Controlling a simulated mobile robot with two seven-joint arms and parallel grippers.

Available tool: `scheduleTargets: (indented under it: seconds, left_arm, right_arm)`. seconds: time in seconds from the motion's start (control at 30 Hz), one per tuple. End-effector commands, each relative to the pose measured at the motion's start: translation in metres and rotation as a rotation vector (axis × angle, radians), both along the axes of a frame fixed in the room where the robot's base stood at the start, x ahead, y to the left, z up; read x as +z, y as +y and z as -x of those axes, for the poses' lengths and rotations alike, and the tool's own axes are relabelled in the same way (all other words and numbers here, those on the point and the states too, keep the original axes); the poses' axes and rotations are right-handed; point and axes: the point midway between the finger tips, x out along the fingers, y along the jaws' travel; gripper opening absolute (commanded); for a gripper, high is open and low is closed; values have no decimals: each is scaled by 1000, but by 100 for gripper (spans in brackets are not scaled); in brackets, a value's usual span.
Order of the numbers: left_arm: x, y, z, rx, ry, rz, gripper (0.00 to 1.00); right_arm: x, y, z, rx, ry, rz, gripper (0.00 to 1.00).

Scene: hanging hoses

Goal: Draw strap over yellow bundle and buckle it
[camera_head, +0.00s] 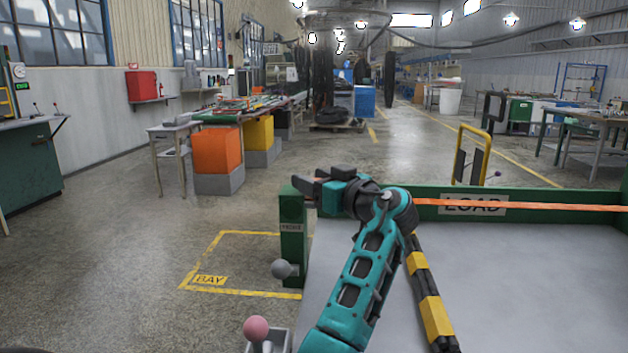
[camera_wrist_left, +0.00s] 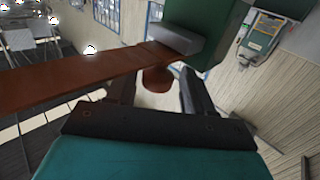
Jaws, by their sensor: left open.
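The orange strap (camera_head: 530,206) runs taut along the green LOAD board at the back of the grey bed. In the left wrist view the strap (camera_wrist_left: 60,88) reaches a grey block (camera_wrist_left: 176,37) on a green part, with a rounded reddish-brown piece (camera_wrist_left: 157,80) below it. My left gripper (camera_head: 308,187) is at the top of the green ANCHOR post (camera_head: 293,240). Its fingers are open on either side of the rounded piece; contact cannot be told. The black bundle with yellow bands (camera_head: 430,300) lies on the bed, partly behind my left arm. No buckle is clearly identifiable. My right gripper is out of view.
The grey bed (camera_head: 530,270) is clear right of the bundle. A grey ball knob (camera_head: 282,269) and a pink ball knob (camera_head: 256,329) stand at its left. A yellow-framed stand (camera_head: 472,155) is behind the board. The marked BAY floor (camera_head: 240,262) is empty.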

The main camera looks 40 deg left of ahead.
Motion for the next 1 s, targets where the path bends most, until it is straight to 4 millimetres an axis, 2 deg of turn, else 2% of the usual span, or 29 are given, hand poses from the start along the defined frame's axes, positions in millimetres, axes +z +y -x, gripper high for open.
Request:
scheduleTargets:
  seconds: [0.17,0.4,0.6,0.8,1.0]
  left_arm:
    - [0,-22,4,-4,0,2,52]
    - [0,-74,17,-3,-1,1,52]
    - [0,-108,26,-1,-1,0,52]
    - [1,-122,30,1,-2,-1,52]
    - [0,-124,30,1,-1,-2,52]
  right_arm:
    - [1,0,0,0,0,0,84]
    - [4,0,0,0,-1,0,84]
    - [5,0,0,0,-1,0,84]
    - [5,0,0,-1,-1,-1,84]
    - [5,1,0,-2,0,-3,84]
